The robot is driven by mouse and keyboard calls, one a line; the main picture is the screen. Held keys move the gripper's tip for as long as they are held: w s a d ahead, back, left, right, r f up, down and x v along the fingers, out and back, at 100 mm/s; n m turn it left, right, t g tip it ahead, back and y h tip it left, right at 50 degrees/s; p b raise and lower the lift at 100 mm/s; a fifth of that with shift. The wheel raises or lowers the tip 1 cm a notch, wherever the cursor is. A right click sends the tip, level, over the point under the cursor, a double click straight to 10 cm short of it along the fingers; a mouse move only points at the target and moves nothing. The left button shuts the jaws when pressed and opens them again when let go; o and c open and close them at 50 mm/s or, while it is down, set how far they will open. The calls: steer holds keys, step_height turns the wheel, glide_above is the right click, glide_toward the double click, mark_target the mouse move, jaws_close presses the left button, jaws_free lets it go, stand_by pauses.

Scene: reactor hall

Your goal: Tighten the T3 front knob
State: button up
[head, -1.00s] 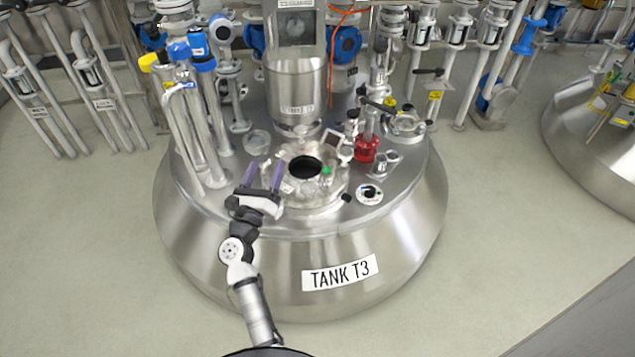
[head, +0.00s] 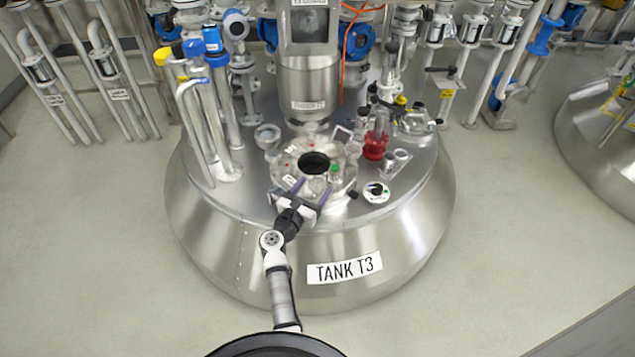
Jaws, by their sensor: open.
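Tank T3 (head: 226,246) is a large steel vessel with its name label on the front. A round open hatch (head: 314,163) with a dark hole sits on its top, with small fittings around its rim. My gripper (head: 313,184) is at the front edge of this hatch, its two purple fingers apart and pointing away from me. A small pale shape, which looks like the front knob (head: 317,185), shows between the fingers. It is too small to tell whether the fingers touch it, and the gripper partly hides it.
A red fitting (head: 375,146) and a round white port (head: 376,192) stand to the right of the hatch. Upright pipes with blue and yellow caps (head: 194,48) rise at the left. A steel column (head: 309,92) stands behind the hatch.

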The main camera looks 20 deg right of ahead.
steer(key=shift+x, duration=1.5)
steer(key=shift+c, duration=0.3)
